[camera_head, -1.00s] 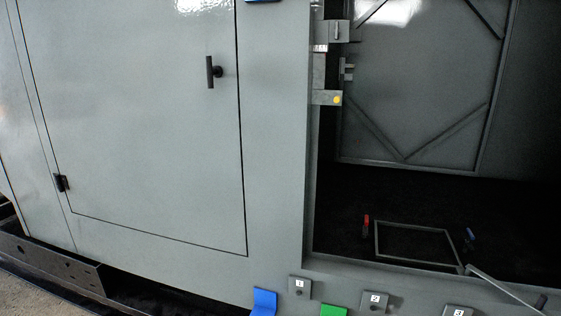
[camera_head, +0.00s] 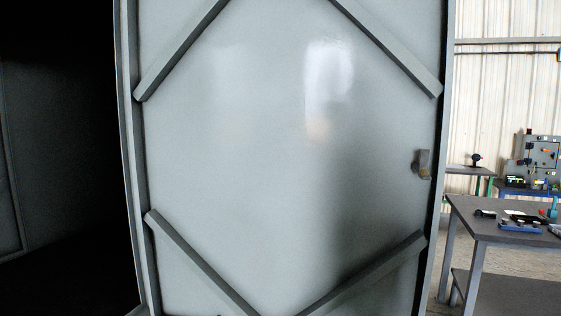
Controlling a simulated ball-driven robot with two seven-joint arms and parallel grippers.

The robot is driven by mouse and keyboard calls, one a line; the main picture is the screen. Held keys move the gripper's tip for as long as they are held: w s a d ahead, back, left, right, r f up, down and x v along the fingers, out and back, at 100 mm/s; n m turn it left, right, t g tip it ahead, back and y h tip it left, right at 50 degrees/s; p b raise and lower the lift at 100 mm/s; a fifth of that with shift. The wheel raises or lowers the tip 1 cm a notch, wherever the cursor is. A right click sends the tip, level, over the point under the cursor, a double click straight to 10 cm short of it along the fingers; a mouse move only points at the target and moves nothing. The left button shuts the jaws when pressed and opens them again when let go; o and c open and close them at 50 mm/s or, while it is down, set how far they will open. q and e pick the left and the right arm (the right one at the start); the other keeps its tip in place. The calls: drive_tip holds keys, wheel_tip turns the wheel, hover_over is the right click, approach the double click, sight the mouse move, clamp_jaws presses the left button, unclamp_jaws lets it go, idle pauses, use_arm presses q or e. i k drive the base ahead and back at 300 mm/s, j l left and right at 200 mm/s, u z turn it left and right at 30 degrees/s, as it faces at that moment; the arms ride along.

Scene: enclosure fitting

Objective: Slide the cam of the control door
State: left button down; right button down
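A large grey door (camera_head: 270,150) stands open and fills the middle of the head view, its inner face with diagonal braces towards me. A small dark cam or latch piece (camera_head: 423,165) sits near the door's right edge, a little below mid-height in the picture. I cannot tell from here whether this is the control door. Neither of my grippers is in view.
The dark interior of the enclosure (camera_head: 60,130) opens to the left of the door. To the right, a grey table (camera_head: 500,228) holds several small tools. Behind it stand another bench with equipment (camera_head: 540,155) and a corrugated wall (camera_head: 510,80). Some floor shows around the table legs.

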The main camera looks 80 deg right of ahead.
sight(423, 160)
drive_tip(key=j+z, duration=0.2)
drive_tip(key=z, duration=3.2)
